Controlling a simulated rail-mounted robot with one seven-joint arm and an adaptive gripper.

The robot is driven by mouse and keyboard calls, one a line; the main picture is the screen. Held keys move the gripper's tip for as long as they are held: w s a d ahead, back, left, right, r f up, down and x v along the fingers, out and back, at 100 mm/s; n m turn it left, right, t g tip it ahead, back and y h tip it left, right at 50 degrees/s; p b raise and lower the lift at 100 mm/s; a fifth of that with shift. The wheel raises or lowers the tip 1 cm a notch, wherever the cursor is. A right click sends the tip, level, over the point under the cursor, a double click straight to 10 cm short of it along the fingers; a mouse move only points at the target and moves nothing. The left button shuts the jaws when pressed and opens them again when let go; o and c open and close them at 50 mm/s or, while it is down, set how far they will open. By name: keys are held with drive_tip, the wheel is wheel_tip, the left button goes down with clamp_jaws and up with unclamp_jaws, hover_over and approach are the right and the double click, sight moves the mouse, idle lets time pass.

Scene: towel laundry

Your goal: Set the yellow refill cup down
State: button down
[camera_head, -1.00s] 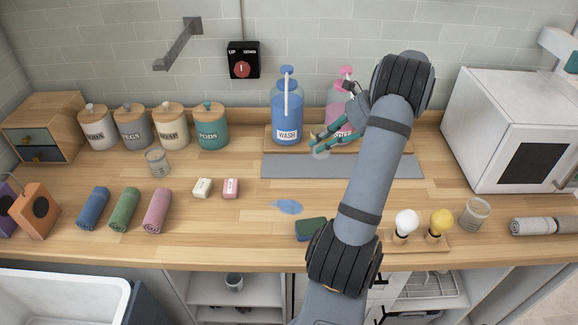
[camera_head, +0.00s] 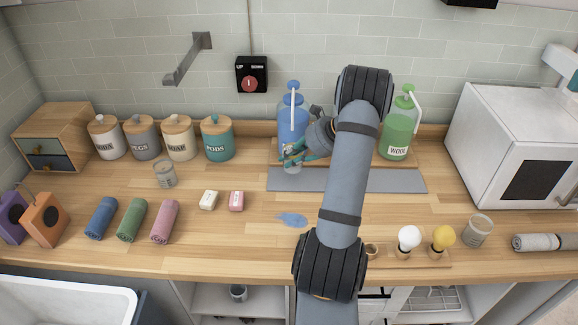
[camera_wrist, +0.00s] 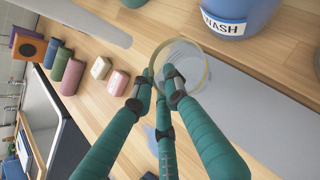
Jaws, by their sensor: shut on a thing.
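The yellow refill cup (camera_wrist: 193,60) is clear with a yellowish rim in the wrist view. My gripper (camera_wrist: 158,77) is shut on its near side, with the teal fingertips at the rim. In the head view my gripper (camera_head: 292,157) is in front of the blue WASH bottle (camera_head: 293,115), and the cup (camera_head: 292,169) hangs below the fingers at the left part of the grey mat (camera_head: 385,181). I cannot tell whether the cup's base touches anything. My arm hides part of the mat.
A green WOOL bottle (camera_head: 396,135) stands right of my arm. Similar clear cups stand at the left (camera_head: 165,174) and right (camera_head: 478,230). Soap bars (camera_head: 237,201), rolled towels (camera_head: 132,219) and a blue puddle (camera_head: 291,220) lie on the counter. Bare wood lies left of the mat.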

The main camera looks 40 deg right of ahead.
sight(289, 169)
wheel_tip(289, 169, down, 4)
drive_tip(key=shift+w+f+p, duration=0.1)
drive_tip(key=shift+w+p, duration=0.05)
drive_tip(key=shift+p, duration=0.35)
drive_tip(key=shift+a, duration=0.1)
drive_tip(key=shift+f, duration=0.2)
drive_tip(key=c, duration=1.7)
unclamp_jaws()
drive_tip(key=shift+c, duration=0.2)
drive_tip(key=shift+r, duration=0.2)
drive_tip(key=shift+r, duration=0.2)
drive_tip(key=b+v, duration=0.1)
drive_tip(key=v, duration=1)
drive_tip(key=shift+s+r+b, duration=0.2)
drive_tip(key=shift+s+b, duration=0.1)
drive_tip(key=shift+s, duration=0.05)
